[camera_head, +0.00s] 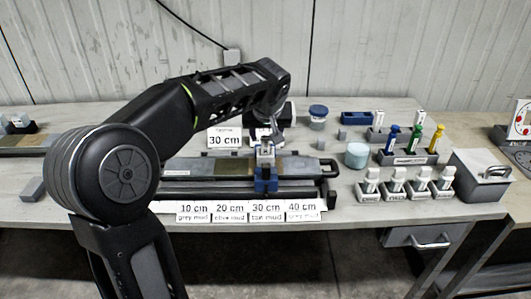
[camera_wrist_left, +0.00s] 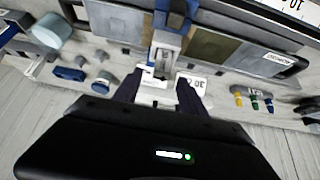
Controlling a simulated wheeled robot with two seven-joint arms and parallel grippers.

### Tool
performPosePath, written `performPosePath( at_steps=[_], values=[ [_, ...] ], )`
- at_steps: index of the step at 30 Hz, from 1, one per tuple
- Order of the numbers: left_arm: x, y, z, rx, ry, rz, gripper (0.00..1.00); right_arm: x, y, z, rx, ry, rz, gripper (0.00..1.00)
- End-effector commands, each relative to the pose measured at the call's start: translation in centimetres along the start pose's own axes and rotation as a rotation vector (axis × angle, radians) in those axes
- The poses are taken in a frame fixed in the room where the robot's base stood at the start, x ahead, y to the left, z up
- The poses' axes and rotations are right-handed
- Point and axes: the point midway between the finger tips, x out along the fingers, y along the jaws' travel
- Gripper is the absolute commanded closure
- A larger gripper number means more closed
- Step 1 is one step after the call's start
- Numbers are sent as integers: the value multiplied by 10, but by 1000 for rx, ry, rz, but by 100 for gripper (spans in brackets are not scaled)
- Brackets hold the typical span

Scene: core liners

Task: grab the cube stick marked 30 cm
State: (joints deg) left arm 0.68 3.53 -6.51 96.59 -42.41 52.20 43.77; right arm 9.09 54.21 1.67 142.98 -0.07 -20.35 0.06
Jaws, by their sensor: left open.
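My left gripper (camera_head: 267,137) reaches in over the middle of the bench. In the left wrist view its two dark fingers (camera_wrist_left: 158,92) are apart, with a small grey and white upright piece (camera_wrist_left: 165,52) at and just beyond the gap. I cannot tell whether they touch it. In the head view this grey piece (camera_head: 266,155) stands in a blue holder (camera_head: 266,181) across the long core liner (camera_head: 205,168). I read no 30 cm mark on it, so I cannot tell if it is the cube stick. A sign reading 30 cm (camera_head: 224,138) stands behind the liner, beside the gripper.
Cards for 10, 20, 30 and 40 cm (camera_head: 248,211) line the bench front. At right are several white-topped pieces in grey stands (camera_head: 397,187), coloured sticks in a rack (camera_head: 411,157), a pale blue jar (camera_head: 357,155) and a grey box (camera_head: 481,178).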

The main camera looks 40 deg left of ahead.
Motion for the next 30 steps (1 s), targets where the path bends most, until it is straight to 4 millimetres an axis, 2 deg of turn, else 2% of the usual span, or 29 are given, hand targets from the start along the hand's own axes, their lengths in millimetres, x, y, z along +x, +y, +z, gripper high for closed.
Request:
performPosePath(
  at_steps=[6,9,26,30],
  values=[
    [31,-2,0,2,-2,-2,51,-10,-4,0,0,-1,0,64],
    [37,-2,0,2,-1,-1,51,-10,-4,0,0,-1,0,64],
    [38,-1,0,1,0,0,51,-10,-4,0,0,-1,0,64],
    [38,-1,0,1,0,0,60,-10,-4,0,0,-1,0,64]
  ],
)
